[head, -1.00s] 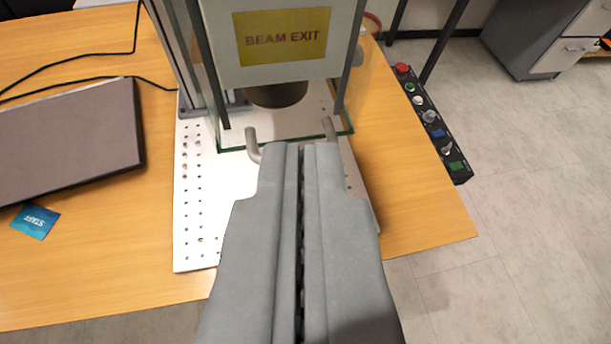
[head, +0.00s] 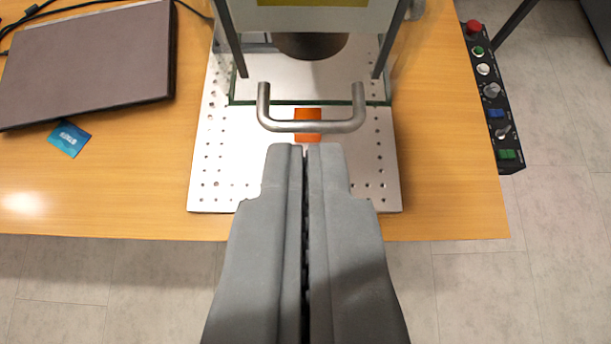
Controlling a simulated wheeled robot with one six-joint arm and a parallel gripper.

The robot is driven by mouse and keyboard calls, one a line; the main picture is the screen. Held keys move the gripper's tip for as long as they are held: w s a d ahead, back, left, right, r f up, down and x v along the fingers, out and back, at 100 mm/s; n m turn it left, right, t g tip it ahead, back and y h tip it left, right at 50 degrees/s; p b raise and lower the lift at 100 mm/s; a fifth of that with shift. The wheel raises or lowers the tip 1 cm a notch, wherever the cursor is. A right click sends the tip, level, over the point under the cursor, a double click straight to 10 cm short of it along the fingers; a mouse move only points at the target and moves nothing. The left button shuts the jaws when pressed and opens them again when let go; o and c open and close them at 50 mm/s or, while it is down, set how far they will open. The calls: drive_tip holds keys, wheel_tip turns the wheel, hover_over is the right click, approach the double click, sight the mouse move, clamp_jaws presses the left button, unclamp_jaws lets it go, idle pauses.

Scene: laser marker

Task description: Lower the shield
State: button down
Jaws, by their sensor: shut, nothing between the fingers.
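The clear shield (head: 237,101) of the laser marker shows as glass with a greenish lower edge. Its grey U-shaped handle (head: 312,126) sticks out from the front. The height of the edge above the perforated metal plate (head: 215,165) is hard to tell from this angle. My gripper (head: 305,148) is shut and empty. In the picture its fingertips lie just below the handle's bar and look apart from it. An orange piece (head: 308,114) lies on the plate, partly hidden behind the bar.
The dark round laser head (head: 312,46) sits above the plate. A closed laptop (head: 90,65) and a blue card (head: 69,139) lie on the wooden table (head: 140,190) at left. A button panel (head: 491,90) runs along the right edge. Floor shows in front.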

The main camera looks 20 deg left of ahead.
drive_tip(key=w+a+f, duration=0.2)
drive_tip(key=w+f, duration=0.4)
drive_tip(key=f, duration=0.1)
drive_tip(key=shift+f, duration=0.4)
wheel_tip(320, 180, down, 18)
drive_tip(key=shift+f, duration=0.15)
idle(0.5)
drive_tip(key=shift+s+f, duration=0.1)
idle(0.5)
